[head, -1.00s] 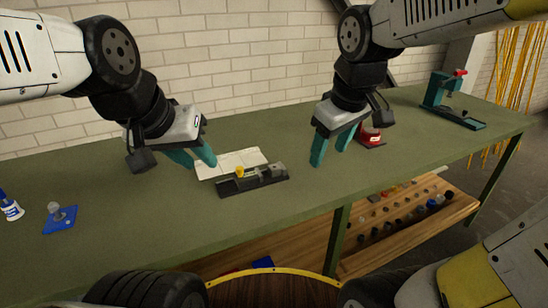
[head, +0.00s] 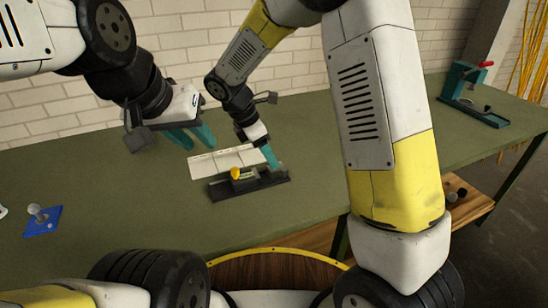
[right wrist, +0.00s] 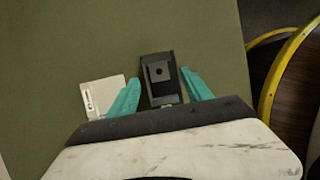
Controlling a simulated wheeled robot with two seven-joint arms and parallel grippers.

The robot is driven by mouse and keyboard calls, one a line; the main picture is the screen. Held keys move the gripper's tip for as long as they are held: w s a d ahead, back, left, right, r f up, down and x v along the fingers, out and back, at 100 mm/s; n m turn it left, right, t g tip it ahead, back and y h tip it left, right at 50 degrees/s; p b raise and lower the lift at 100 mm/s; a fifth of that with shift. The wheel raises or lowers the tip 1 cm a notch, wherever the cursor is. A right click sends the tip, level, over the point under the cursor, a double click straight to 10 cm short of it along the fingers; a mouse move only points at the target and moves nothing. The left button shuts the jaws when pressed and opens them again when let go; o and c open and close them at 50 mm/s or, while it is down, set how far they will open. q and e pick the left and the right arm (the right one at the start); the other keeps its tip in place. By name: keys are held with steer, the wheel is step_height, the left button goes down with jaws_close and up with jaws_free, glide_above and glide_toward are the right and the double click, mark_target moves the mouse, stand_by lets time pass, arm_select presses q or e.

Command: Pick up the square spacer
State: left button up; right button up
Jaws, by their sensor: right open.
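A black fixture (head: 222,188) lies on the green bench, with a yellow part (head: 235,174) and small grey and dark pieces on it. In the right wrist view, a dark square piece with a round hole (right wrist: 159,71) sits on the fixture, between the fingers; it looks like the square spacer, but I cannot tell for sure. My right gripper (right wrist: 161,78) is open around the fixture's end; it also shows at the fixture's right part in the head view (head: 271,158). My left gripper (head: 192,138) is open and empty, above the bench behind and left of the fixture.
A white sheet or tray (head: 205,168) lies behind the fixture. A blue plate with a grey knob (head: 43,220) is at the left. A teal press with a red handle (head: 468,90) stands far right. The bench's front middle is clear; my right arm hides much of the right side.

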mark_target(273, 174)
steer(key=x, duration=0.5)
steer(key=shift+w+a+f, duration=0.1)
steer(key=shift+a+f, duration=0.1)
steer(key=shift+f, duration=0.05)
steer(key=shift+c, duration=0.2)
jaws_close()
